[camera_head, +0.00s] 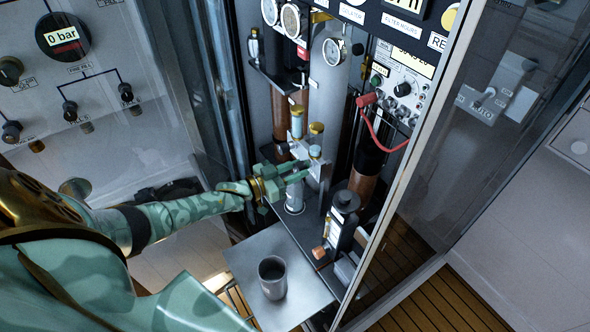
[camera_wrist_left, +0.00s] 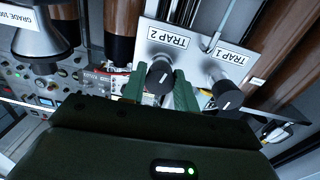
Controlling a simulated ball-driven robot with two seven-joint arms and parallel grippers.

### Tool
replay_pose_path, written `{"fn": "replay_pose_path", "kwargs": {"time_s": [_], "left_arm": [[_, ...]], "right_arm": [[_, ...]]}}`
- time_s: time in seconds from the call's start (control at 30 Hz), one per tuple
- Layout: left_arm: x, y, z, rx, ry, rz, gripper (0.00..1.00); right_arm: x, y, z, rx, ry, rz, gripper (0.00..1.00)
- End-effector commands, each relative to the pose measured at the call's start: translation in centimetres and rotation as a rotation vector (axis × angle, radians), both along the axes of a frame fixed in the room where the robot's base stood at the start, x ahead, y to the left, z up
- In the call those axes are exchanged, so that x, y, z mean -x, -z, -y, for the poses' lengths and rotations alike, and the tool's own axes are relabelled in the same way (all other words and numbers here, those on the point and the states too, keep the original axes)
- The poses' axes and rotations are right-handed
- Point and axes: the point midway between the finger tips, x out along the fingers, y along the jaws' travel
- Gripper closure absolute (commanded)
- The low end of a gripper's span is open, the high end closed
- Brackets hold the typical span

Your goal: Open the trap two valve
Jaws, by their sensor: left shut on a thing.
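The trap two valve is a dark round knob (camera_wrist_left: 159,77) with a pale pointer mark, on a light plate below the label TRAP 2 (camera_wrist_left: 167,43) in the left wrist view. My left gripper (camera_wrist_left: 160,88) has its two green fingers on either side of this knob and is shut on it. In the head view my left gripper (camera_head: 296,173) reaches into the open cabinet, and the knob cannot be made out there. The trap one knob (camera_wrist_left: 226,94) sits beside it, below the label TRAP 1 (camera_wrist_left: 232,59), outside the fingers. My right gripper is not in view.
A grey cup (camera_head: 272,277) stands on a metal shelf (camera_head: 250,256) below my left arm. Glass tubes with gold caps (camera_head: 297,121) stand close above the gripper. A red cable (camera_head: 377,135) hangs at the right. A glass door (camera_head: 430,110) stands at the cabinet's right side.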

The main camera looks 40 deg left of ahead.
Motion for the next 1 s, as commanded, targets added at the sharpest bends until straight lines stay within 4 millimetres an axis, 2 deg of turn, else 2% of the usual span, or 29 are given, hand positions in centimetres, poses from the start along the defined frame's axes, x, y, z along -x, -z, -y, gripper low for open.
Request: {"fn": "replay_pose_path", "kwargs": {"time_s": [0.53,0.57,0.6,0.63,1.0], "left_arm": [[0.11,0.2,-0.01,0.019,0.0,-0.012,0.93],[0.1,0.19,-0.01,0.019,0.0,-0.012,0.62],[0.1,0.19,-0.01,0.019,0.0,-0.012,0.51],[0.09,0.17,0.0,0.019,0.0,-0.012,0.48],[0.06,0.05,-0.01,0.02,0.0,-0.009,0.48]], "right_arm": [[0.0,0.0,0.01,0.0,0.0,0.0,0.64],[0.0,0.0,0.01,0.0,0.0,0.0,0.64],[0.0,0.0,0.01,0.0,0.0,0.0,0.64],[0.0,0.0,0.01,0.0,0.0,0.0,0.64],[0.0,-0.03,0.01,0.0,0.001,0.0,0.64]]}}
